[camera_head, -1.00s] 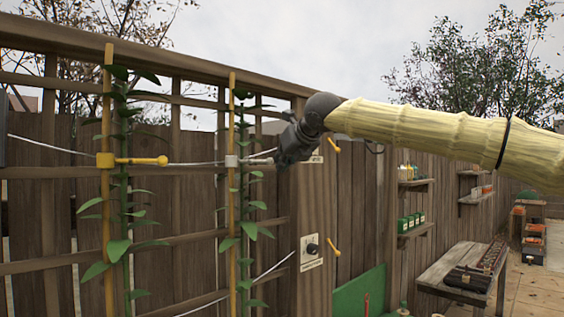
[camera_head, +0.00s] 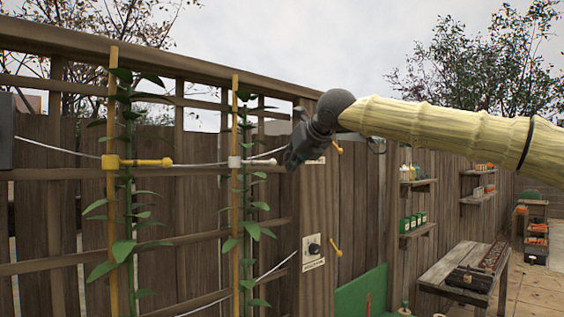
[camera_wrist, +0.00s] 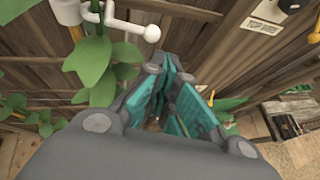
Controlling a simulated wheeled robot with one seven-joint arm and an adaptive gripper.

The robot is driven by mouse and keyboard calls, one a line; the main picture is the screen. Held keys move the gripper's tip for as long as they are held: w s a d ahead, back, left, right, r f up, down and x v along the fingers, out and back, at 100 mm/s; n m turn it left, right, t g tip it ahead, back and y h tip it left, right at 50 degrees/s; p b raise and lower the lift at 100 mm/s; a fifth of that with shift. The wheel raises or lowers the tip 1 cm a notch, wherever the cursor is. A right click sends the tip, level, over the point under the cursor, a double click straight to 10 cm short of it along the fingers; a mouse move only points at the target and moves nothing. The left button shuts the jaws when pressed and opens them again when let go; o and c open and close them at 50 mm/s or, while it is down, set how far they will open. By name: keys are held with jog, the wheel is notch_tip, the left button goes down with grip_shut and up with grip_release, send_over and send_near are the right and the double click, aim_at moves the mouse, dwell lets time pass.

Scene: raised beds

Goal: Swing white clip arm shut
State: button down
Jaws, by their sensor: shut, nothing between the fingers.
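The white clip (camera_head: 234,161) sits on the right-hand yellow cane, beside a leafy plant stem. Its white arm (camera_head: 262,161) sticks out to the right and ends in a small knob. In the wrist view the arm's round knob (camera_wrist: 152,32) is at the top, and the clip body (camera_wrist: 66,10) is at the upper left. My gripper (camera_head: 291,164) is just right of the knob in the head view, with a small gap in the picture. In the wrist view my gripper (camera_wrist: 168,95) has its teal-padded fingers together, empty, apart from the knob.
A yellow clip (camera_head: 140,162) with its arm pointing right is on the left cane (camera_head: 114,230). A wire runs along the wooden trellis. A dial plate (camera_head: 313,251) and yellow pegs are on the fence at right. Leaves (camera_wrist: 105,70) hang near my gripper.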

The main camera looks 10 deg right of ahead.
jog(key=s+d+r+b, duration=0.3)
jog(key=s+d+r, duration=0.1)
jog(key=s+d, duration=0.2)
jog(key=shift+s+d+r, duration=0.2)
jog(key=shift+d+r, duration=0.05)
jog(key=shift+r, duration=0.05)
jog(key=shift+a, duration=0.1)
